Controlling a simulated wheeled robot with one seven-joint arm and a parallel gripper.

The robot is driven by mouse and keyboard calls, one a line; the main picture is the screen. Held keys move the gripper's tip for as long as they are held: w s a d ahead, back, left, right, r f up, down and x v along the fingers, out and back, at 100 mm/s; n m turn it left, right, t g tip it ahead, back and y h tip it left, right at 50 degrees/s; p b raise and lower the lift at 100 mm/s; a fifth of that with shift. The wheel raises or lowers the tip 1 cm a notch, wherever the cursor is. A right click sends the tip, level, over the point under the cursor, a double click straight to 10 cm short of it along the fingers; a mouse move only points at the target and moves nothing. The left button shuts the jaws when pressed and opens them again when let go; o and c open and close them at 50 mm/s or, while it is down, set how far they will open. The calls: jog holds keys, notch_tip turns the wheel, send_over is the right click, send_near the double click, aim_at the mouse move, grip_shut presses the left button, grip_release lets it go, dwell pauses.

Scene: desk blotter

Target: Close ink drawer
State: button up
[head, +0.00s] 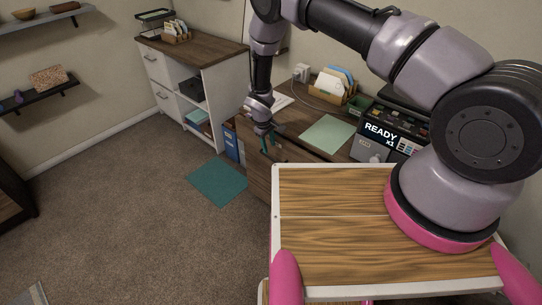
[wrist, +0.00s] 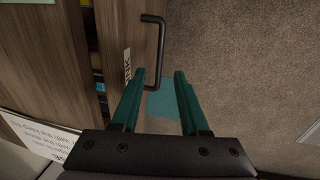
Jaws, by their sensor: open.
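The ink drawer front (wrist: 117,35) is a strip of brown wood in the wrist view, with a white label (wrist: 127,65) reading INK. A black bar handle (wrist: 162,40) stands out from it. A narrow dark gap with coloured things inside separates the front from the wood to its left, so the drawer is partly open. My gripper (wrist: 159,75) is open, its teal fingers apart, with the handle's lower end appearing between or just beyond the tips; contact cannot be told. In the head view my gripper (head: 267,141) is by the desk's front, and the drawer is mostly hidden.
The desk top (head: 290,122) holds a pale green sheet (head: 327,134), a letter holder (head: 336,88) and a machine reading READY (head: 385,135). Blue binders (head: 232,143) stand beside the desk. A teal mat (head: 219,181) lies on open carpet. A white cabinet (head: 215,90) stands behind.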

aim_at(271, 155)
jog(key=f, duration=0.4)
jog(key=w+d+f, duration=0.1)
jog(key=f, duration=0.2)
grip_shut()
dwell(1.3)
